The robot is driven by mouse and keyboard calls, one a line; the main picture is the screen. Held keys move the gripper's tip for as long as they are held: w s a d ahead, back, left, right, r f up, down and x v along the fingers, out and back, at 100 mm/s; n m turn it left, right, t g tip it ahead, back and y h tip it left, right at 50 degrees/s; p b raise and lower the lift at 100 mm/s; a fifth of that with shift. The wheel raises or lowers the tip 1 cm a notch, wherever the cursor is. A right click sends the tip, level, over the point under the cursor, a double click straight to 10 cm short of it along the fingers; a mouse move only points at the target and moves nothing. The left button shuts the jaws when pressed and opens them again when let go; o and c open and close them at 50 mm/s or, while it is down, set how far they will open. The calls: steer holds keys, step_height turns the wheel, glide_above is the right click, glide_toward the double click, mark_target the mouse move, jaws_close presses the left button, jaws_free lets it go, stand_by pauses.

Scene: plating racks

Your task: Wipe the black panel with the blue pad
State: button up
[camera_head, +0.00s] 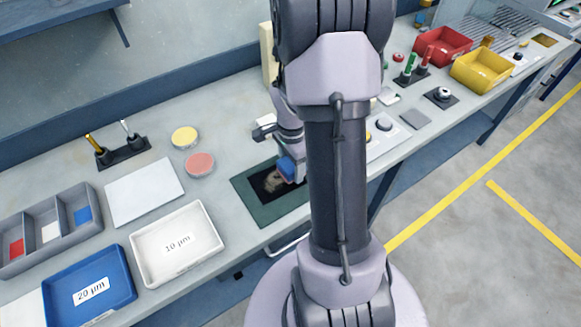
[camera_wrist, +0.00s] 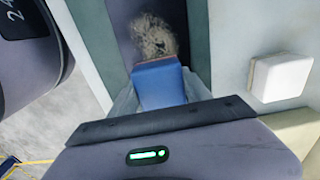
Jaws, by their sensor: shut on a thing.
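The black panel (camera_head: 262,190) lies in a dark green frame (camera_head: 249,207) on the bench, partly hidden behind my arm. A greyish-brown smudge shows on the panel in both views. My gripper (camera_head: 289,168) is over the panel's right part, shut on the blue pad (camera_head: 286,164). In the wrist view the blue pad (camera_wrist: 159,84) sits between the fingers, with its far end at the smudge's near edge on the black panel (camera_wrist: 126,22). I cannot tell whether the pad touches the panel.
A white block (camera_wrist: 281,77) stands beside the frame in the wrist view. Yellow (camera_head: 184,137) and pink (camera_head: 200,163) discs, a white tray (camera_head: 217,265) and a blue tray (camera_head: 127,295) lie to the left. Red (camera_head: 462,49) and yellow (camera_head: 459,78) bins stand far right.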

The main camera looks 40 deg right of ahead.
steer(key=shift+s+d+r, duration=0.1)
steer(key=shift+d, duration=0.25)
steer(key=r+p, duration=0.2)
steer(key=r, duration=0.1)
steer(key=shift+a+r, duration=0.1)
steer(key=shift+a, duration=0.1)
steer(key=shift+d+r+p, duration=0.15)
steer(key=shift+r+p, duration=0.55)
steer(key=shift+p, duration=0.1)
steer(key=shift+r+p, duration=1.05)
steer(key=shift+r, duration=0.4)
